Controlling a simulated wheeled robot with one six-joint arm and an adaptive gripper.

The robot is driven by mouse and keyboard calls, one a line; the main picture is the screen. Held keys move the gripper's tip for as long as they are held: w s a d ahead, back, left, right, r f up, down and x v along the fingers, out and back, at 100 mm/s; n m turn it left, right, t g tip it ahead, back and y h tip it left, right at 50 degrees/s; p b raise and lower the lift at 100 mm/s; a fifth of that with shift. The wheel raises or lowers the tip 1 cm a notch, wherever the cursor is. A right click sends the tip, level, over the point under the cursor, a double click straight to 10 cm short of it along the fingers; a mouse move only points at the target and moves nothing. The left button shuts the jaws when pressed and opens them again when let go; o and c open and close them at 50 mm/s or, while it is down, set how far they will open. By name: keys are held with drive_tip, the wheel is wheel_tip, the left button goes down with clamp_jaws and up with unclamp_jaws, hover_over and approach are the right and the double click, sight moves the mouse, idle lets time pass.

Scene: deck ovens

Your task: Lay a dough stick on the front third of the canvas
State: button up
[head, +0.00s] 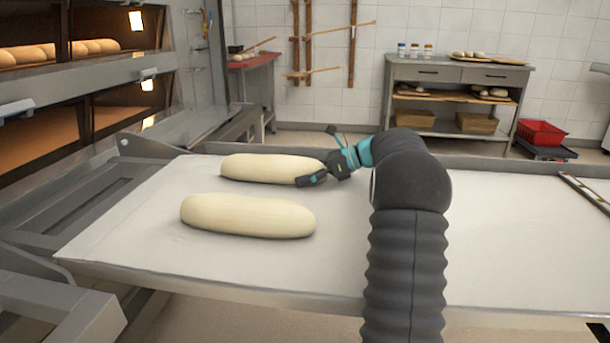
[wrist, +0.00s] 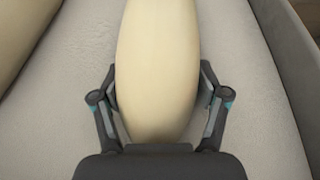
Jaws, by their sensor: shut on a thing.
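Two pale dough sticks lie on the light canvas (head: 500,245). The far dough stick (head: 262,168) is near the back edge, lengthwise left to right. My gripper (head: 318,172) is shut on its right end. In the wrist view, my gripper (wrist: 160,100) has one finger on each side of this dough stick (wrist: 158,50). The near dough stick (head: 248,216) lies in front of it, roughly parallel and apart from it. Part of the near stick (wrist: 12,40) shows at the left edge of the wrist view. I cannot tell whether the held stick touches the canvas.
The deck oven (head: 80,95) with lit chambers and loaves stands at the left. A grey frame (head: 80,195) borders the canvas. The canvas right of my arm is mostly bare, with a dark strip (head: 585,190) at its far right. A workbench (head: 455,95) stands behind.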

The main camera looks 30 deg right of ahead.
drive_tip(key=o, duration=1.4)
drive_tip(key=shift+f, duration=0.1)
drive_tip(key=shift+s+d+r, duration=0.1)
drive_tip(key=shift+d+r, duration=0.05)
drive_tip(key=shift+r, duration=0.05)
drive_tip(key=p+v, duration=0.1)
drive_tip(key=v, duration=1)
drive_tip(key=shift+s+d+r+p, duration=0.1)
drive_tip(key=shift+s+d+p, duration=0.1)
drive_tip(key=shift+d+p, duration=0.15)
